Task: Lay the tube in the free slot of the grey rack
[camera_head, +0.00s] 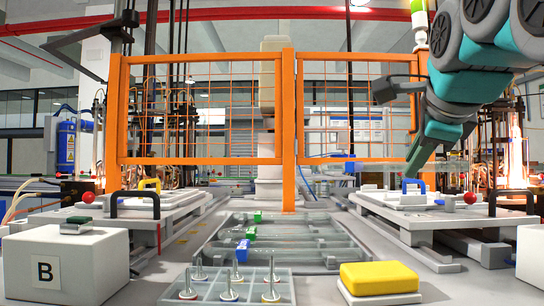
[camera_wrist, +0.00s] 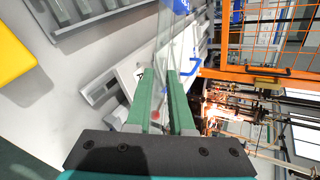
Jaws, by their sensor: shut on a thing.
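My gripper (camera_head: 411,172) is at the right in the head view, above the right-hand fixture. Its two green fingers also show in the wrist view (camera_wrist: 161,80). It is shut on a clear tube (camera_wrist: 172,42), which is held in the air. The tube has a blue mark near the top edge of the wrist view. In the head view the tube is only a faint horizontal band. The grey rack (camera_head: 322,262) lies low at the centre, left of my gripper and apart from it. Green and blue marks show at its left side. I cannot tell which slot is free.
An orange mesh fence (camera_head: 288,130) stands behind the rack. A yellow pad (camera_head: 380,278) and a clear tray with several pins (camera_head: 280,290) sit in front. A white block marked B (camera_head: 95,255) is at the left. A blue handle (camera_head: 413,183) stands below my gripper.

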